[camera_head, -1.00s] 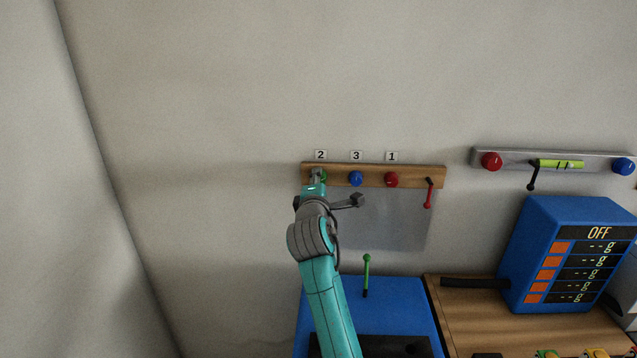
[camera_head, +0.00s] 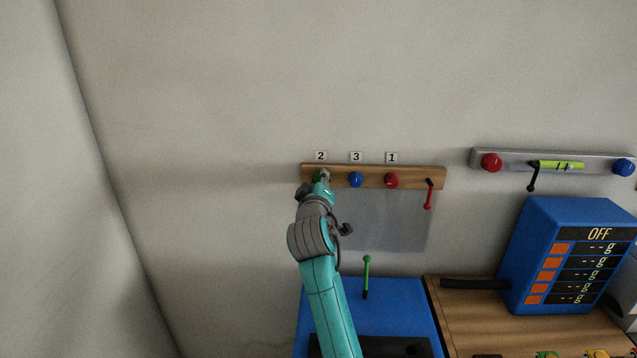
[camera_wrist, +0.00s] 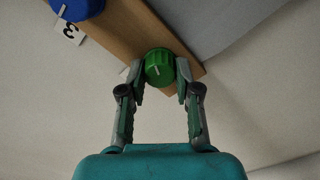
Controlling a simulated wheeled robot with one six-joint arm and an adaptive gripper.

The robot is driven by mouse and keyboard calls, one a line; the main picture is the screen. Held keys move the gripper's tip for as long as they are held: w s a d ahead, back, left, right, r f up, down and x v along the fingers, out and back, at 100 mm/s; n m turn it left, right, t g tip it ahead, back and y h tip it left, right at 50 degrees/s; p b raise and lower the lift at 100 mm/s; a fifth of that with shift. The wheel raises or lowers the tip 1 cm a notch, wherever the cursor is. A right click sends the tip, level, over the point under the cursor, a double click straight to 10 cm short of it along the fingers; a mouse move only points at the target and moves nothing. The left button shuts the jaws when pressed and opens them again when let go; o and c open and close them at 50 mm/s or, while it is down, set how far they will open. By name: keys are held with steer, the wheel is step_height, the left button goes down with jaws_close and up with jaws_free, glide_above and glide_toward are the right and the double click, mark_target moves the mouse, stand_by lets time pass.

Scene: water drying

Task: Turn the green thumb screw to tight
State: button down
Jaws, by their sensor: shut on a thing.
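The green thumb screw (camera_wrist: 159,66) is a round ridged knob on the wooden rail, at the rail's end under the label 2. In the head view the green thumb screw (camera_head: 317,177) shows only partly behind my gripper (camera_head: 323,180). In the wrist view the two fingers of my gripper (camera_wrist: 161,76) close on the screw from both sides. The wooden rail (camera_head: 373,182) is fixed to the wall.
A blue knob (camera_head: 356,180), a red knob (camera_head: 391,180) and a red lever (camera_head: 429,194) share the rail to the right. A green lever (camera_head: 366,272) stands on the blue box (camera_head: 400,292) below. The wall left of the rail is clear.

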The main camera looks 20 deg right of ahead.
steer(key=m, duration=3)
steer(key=shift+d+f, duration=0.25)
steer(key=shift+f, duration=0.05)
steer(key=shift+m, duration=0.4)
steer(key=c, duration=0.8)
jaws_free()
steer(key=shift+r, duration=0.1)
steer(key=shift+s, duration=0.1)
